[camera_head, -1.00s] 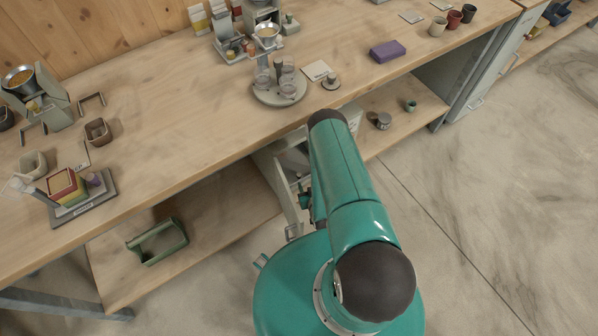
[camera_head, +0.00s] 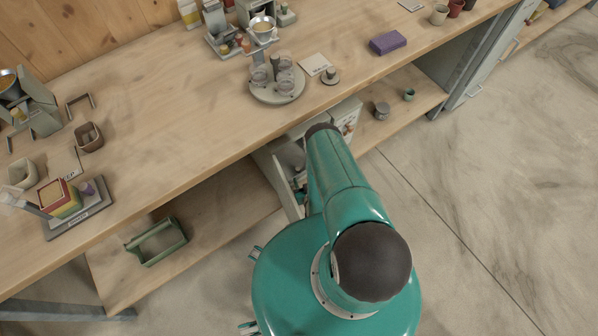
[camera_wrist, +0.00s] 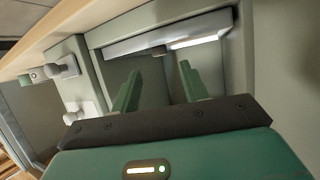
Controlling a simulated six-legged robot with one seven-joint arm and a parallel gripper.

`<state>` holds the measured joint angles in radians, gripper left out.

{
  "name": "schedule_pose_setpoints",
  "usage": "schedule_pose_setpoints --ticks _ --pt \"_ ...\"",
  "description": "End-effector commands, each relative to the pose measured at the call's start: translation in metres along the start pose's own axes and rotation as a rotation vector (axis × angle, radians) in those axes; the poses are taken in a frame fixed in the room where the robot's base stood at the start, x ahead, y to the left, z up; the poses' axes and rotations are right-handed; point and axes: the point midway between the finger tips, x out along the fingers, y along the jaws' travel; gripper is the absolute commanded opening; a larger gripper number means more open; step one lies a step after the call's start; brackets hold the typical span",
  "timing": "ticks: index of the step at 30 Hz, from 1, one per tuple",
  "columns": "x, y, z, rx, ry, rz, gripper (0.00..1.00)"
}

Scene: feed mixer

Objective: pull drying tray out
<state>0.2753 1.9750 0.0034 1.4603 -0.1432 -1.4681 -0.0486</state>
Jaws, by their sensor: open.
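In the wrist view my gripper (camera_wrist: 161,68) is open, with two green fingers apart and nothing between them. The fingers point at a grey-green recessed front (camera_wrist: 150,78) under the bench. A pale grey bar (camera_wrist: 165,36) runs across its top, just beyond the fingertips, with a bright strip under its right part. I cannot tell for sure whether this front is the drying tray. In the head view a pale cabinet (camera_head: 272,167) shows under the bench, and my teal arm covers much of it. The fingers are hidden there.
The wooden bench top (camera_head: 180,110) overhangs the cabinet. Knobs on pale plates (camera_wrist: 62,66) sit left of the recess. A green open holder (camera_head: 157,242) lies on the low shelf at left. A round glass stand (camera_head: 277,92) is on the bench. The floor at right is clear.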

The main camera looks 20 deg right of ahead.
Motion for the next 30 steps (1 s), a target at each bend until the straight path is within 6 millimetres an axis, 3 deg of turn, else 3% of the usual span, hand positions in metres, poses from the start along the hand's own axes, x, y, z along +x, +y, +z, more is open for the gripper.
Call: schedule_pose_setpoints --ticks 3,9,20,27,30 --pt "0.025 0.000 -0.001 0.000 0.004 0.000 0.44" --pt "0.053 0.000 -0.001 0.000 0.001 0.000 0.44" --pt "0.062 0.000 -0.002 0.001 0.000 0.000 0.44" --pt "0.062 0.000 -0.002 0.001 0.000 0.000 0.01" --pt "0.062 0.000 -0.002 0.000 0.000 0.000 0.00"
